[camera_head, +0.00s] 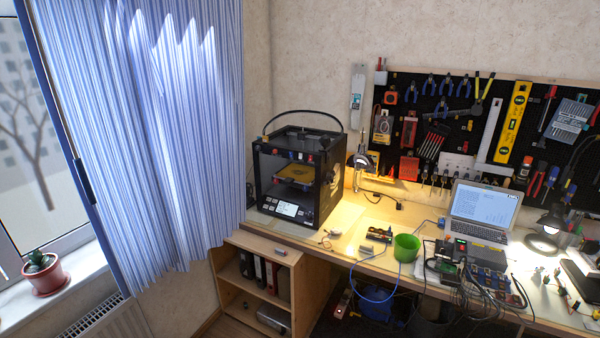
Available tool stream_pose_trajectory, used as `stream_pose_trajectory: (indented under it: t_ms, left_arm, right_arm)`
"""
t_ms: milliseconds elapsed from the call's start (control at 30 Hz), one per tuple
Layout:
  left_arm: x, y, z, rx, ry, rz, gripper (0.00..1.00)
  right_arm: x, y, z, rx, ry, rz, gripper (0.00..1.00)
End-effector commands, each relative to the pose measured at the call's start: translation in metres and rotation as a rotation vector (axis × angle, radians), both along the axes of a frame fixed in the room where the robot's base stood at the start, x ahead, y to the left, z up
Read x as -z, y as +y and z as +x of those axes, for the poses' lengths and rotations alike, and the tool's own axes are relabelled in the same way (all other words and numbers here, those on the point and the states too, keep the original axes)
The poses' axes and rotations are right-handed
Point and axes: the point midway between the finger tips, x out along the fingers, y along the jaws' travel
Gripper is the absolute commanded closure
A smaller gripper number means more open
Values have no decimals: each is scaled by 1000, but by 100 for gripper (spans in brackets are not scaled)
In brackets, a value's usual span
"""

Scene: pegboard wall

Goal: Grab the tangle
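A tangle of dark cables (470,298) lies at the front of the workbench, right of centre. Several strands hang over the front edge. It lies against a cluster of electronic boards and small boxes, and I cannot tell which strands belong to which device. Neither of my grippers shows in the head view.
A green cup (406,248) stands left of the tangle, and an open laptop (482,212) stands behind it. A blue cable (375,297) loops below the bench edge. A black 3D printer (298,178) stands at the left end. The pegboard (462,98) holds many tools.

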Motion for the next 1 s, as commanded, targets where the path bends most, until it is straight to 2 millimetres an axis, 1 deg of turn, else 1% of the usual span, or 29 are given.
stream_pose_trajectory:
  t_ms: [267, 367, 500, 600, 867, 1000]
  left_arm:
    - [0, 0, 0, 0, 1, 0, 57]
    - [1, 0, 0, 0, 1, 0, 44]
    - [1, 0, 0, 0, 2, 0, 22]
    - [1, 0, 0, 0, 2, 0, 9]
    - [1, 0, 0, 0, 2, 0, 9]
    - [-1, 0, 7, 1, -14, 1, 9]
  right_arm:
    - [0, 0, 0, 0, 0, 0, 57]
    - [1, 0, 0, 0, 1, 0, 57]
    - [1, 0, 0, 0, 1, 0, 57]
    - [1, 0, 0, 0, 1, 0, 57]
    - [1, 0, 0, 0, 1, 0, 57]
    - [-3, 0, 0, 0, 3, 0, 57]
